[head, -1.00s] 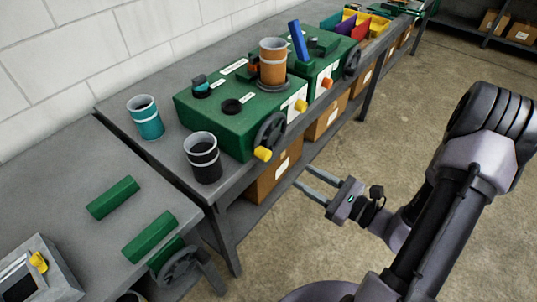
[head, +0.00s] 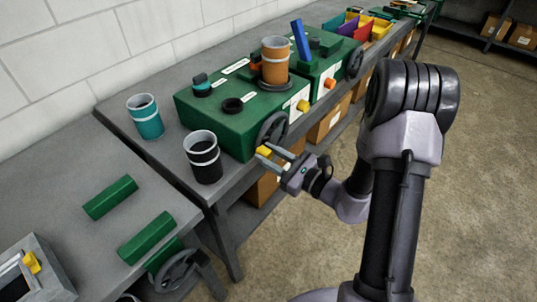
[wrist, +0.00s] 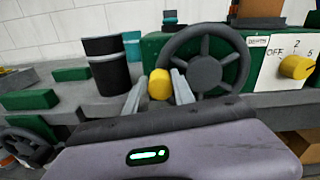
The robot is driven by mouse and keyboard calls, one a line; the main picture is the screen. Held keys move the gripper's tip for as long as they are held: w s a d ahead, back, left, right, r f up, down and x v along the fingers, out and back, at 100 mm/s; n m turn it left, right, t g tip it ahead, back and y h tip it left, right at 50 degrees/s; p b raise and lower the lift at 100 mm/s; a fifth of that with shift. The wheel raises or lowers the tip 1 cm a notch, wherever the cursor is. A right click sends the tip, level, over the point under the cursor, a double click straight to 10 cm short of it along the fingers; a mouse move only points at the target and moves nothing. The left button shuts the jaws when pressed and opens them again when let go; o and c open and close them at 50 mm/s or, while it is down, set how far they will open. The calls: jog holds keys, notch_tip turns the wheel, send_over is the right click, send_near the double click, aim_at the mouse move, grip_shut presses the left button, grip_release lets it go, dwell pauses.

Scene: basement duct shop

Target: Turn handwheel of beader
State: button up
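A dark grey spoked handwheel (head: 272,129) with a yellow crank knob (head: 263,151) is on the front of a green machine (head: 215,118) on the bench. In the wrist view the handwheel (wrist: 205,62) stands upright, and its yellow knob (wrist: 159,84) is at its lower left. My gripper (head: 265,149) is open at the knob, one finger on each side of it. In the wrist view the knob lies between the fingers, nearer the right one; contact cannot be told. The machine's small label is too small to read.
A black cup (head: 204,160) and a teal cup (head: 145,117) stand left of the machine. A yellow selector knob (wrist: 296,67) is right of the handwheel. Another handwheel (head: 177,271) is at lower left. Cardboard boxes (head: 263,188) sit under the bench. Floor at right is clear.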

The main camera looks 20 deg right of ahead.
grip_shut()
dwell(1.2)
